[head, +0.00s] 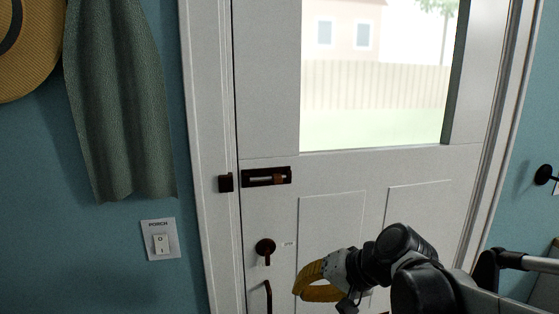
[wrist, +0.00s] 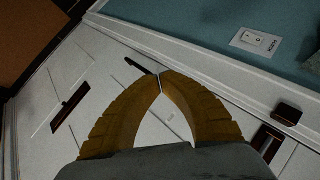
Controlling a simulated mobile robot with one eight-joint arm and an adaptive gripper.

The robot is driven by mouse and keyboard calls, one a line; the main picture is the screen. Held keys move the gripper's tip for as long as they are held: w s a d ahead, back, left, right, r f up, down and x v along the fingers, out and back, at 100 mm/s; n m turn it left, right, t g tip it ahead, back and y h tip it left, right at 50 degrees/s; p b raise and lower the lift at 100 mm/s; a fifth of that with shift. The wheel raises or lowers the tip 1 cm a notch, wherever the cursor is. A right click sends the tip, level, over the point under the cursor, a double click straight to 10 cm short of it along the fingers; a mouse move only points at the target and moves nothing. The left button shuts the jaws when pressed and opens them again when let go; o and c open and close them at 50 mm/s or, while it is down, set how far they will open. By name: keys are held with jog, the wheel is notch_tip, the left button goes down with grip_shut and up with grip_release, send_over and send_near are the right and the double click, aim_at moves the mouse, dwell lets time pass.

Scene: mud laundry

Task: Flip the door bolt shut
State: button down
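A dark door knob (head: 265,247) and pull handle (head: 267,296) are below the bolt. A light switch (head: 160,240) and green towel (head: 118,100) are on the blue wall at left. The door appears closed against its frame. A dark slot-like plate (wrist: 70,108) shows in the wrist view.

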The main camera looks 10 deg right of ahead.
jog(key=w+d+r+m+t+y+p, duration=0.2)
jog(key=w+d+r+y+p, duration=0.25)
jog(key=w+r, duration=0.4)
jog(key=m+t+y+p, duration=0.2)
jog(key=t+y+p, duration=0.15)
jog(key=p, duration=0.25)
send_near(292, 181)
jog(key=s+d+r+h, duration=0.1)
jog(key=s+d+r, duration=0.1)
jog(key=s+d, duration=0.1)
jog(key=shift+s+f+t, duration=0.1)
jog(key=shift+f+t, duration=0.05)
jog(key=shift+t, duration=0.1)
jog(key=shift+a, duration=0.1)
jog(key=x, duration=1)
jog(key=shift+a, duration=0.25)
jog(key=shift+a+p, duration=0.3)
jog(key=shift+a, duration=1.4)
